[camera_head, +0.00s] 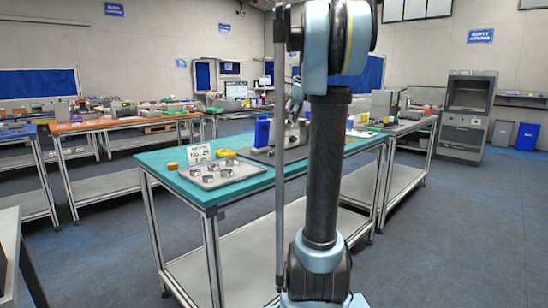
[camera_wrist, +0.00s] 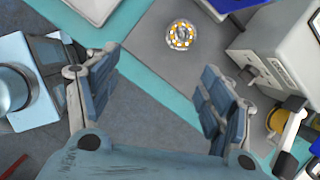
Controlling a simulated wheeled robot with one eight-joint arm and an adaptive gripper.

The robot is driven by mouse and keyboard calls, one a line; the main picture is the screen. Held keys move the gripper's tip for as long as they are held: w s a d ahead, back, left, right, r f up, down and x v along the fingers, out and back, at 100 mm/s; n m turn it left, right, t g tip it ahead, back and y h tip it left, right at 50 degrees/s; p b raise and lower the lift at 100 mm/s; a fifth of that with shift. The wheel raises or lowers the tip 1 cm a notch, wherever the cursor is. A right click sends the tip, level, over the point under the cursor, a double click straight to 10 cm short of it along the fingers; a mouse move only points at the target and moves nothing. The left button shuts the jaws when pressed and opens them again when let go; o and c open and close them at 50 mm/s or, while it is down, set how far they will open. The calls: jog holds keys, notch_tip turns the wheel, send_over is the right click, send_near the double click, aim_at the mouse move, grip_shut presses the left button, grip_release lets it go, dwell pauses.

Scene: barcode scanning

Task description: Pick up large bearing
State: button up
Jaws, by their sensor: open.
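In the wrist view, a round bearing (camera_wrist: 180,34) with a metal ring and orange-yellow balls lies flat on a grey plate (camera_wrist: 150,42) on the teal table. My gripper (camera_wrist: 158,72) is open, with its two blue-grey padded fingers wide apart and nothing between them. The bearing lies beyond the fingertips, toward the top of the picture and nearer the right finger. In the head view, I cannot make out this bearing; my arm covers part of the table.
In the head view, a grey tray (camera_head: 232,180) of ring-shaped parts sits on the teal table (camera_head: 160,160), near a white sign (camera_head: 199,154) and a blue bottle (camera_head: 262,131). In the wrist view, a white machine (camera_wrist: 285,45) stands right of the bearing.

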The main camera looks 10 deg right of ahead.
jog(key=w+d+r+m, duration=0.1)
jog(key=w+m, duration=0.1)
jog(key=w, duration=0.1)
send_over(275, 153)
jog(key=d, duration=0.3)
jog(key=f, duration=1)
jog(key=shift+w+a+f, duration=0.2)
jog(key=shift+w+f, duration=0.05)
jog(key=shift+w+x, duration=0.2)
jog(key=shift+x, duration=2.5)
jog(key=shift+c, duration=0.6)
jog(key=shift+d, duration=0.1)
jog(key=c, duration=1.2)
